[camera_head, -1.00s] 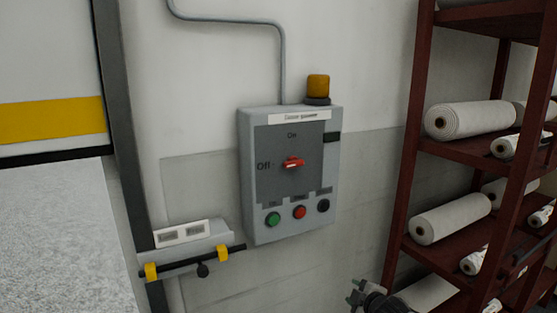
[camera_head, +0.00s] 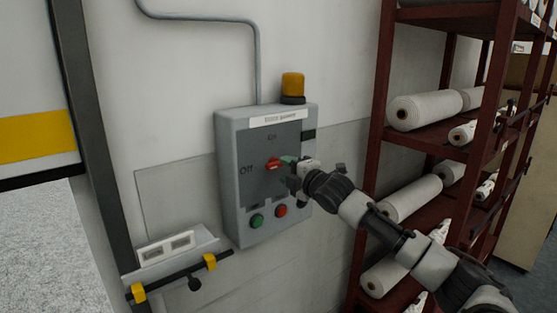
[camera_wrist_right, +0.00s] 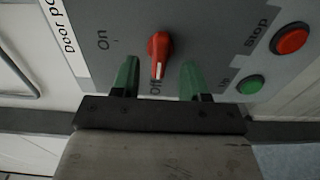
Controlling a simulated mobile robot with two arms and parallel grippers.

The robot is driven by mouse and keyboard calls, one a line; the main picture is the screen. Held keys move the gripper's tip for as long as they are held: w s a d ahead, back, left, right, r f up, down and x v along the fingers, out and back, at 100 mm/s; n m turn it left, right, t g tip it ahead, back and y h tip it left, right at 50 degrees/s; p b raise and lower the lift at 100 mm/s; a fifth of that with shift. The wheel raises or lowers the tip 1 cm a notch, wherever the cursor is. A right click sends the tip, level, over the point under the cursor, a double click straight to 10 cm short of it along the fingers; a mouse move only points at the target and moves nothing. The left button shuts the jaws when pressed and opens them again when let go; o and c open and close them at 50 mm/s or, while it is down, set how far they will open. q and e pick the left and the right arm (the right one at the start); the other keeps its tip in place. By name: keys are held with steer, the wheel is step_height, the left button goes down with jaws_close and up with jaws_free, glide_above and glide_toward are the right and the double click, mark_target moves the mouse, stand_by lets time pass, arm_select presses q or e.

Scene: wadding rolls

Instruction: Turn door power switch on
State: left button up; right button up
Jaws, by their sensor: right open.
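The door power switch is a red rotary knob (camera_head: 273,164) on a grey wall control box (camera_head: 230,190) with "On" at the top and "Off" at the left. In the right wrist view the knob (camera_wrist_right: 158,46) has its white mark pointing at "Off". My right gripper (camera_head: 288,168) is in front of the panel, close to the knob's right side. In the right wrist view its green fingers (camera_wrist_right: 159,72) are apart, with the knob's pointing end between their lines and nothing gripped. Contact cannot be told. My left gripper is out of view.
Green (camera_head: 257,221) and red (camera_head: 281,210) push buttons sit below the knob. An orange beacon (camera_head: 293,85) stands on the box. A dark red rack (camera_head: 381,130) with white rolls (camera_head: 422,110) is close on the right. A rail with yellow clamps (camera_head: 209,262) is at lower left.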

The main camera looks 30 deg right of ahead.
mark_target(279, 166)
steer(key=shift+w+a+p, duration=0.15)
steer(key=shift+w+p, duration=0.3)
steer(key=shift+w, duration=1.45)
steer(key=c, duration=0.6)
steer(key=shift+c, duration=0.2)
